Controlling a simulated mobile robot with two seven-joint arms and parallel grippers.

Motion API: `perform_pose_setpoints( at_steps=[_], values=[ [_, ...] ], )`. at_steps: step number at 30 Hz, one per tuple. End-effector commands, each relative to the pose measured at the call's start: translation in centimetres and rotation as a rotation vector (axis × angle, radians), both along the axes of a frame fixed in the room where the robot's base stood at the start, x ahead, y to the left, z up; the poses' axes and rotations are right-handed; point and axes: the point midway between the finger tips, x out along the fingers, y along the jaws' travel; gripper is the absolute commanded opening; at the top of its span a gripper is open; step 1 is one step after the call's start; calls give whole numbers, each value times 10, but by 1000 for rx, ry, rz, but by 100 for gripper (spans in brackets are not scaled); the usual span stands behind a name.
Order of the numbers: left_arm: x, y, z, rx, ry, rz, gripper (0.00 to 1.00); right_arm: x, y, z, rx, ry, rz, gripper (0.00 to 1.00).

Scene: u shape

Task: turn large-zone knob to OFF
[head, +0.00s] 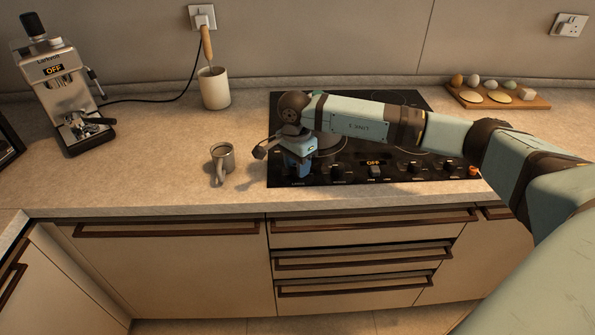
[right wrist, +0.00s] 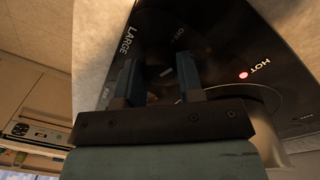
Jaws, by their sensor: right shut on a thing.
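The black cooktop (head: 400,178) lies in the counter with a row of knobs along its front edge. My right gripper (head: 299,172) points down at the front left corner of the cooktop, over the large-zone knob. In the right wrist view, the two blue fingers of my right gripper (right wrist: 159,80) stand on either side of the dark large-zone knob (right wrist: 160,86), beside the printed word LARGE. The gripper is shut on that knob. The knob is mostly hidden in the head view, and its setting is hard to read. My left gripper is not in view.
A red light beside HOT (right wrist: 243,75) is lit. A metal mug (head: 222,160) stands just left of the cooktop. A white pot with a wooden-handled tool (head: 214,90), a coffee machine (head: 62,95) and a board with eggs (head: 500,97) stand farther back.

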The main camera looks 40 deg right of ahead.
Motion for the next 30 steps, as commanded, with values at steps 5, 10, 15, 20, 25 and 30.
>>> perform_pose_setpoints(
  at_steps=[5, 10, 15, 20, 25, 30],
  values=[
    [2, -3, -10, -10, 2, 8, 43, 0, 0, -2, 0, -2, 122, 11],
    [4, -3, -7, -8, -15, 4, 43, 0, 0, -1, 0, -1, 202, 11],
    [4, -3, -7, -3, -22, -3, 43, 0, 0, 0, -1, -1, 250, 11],
    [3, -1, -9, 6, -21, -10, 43, 0, 0, 1, -1, -1, 267, 11],
    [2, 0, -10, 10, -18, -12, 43, 0, 0, 1, -1, -1, 271, 11],
    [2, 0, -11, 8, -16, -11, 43, 0, 0, 1, -1, -1, 270, 11]
  ],
)
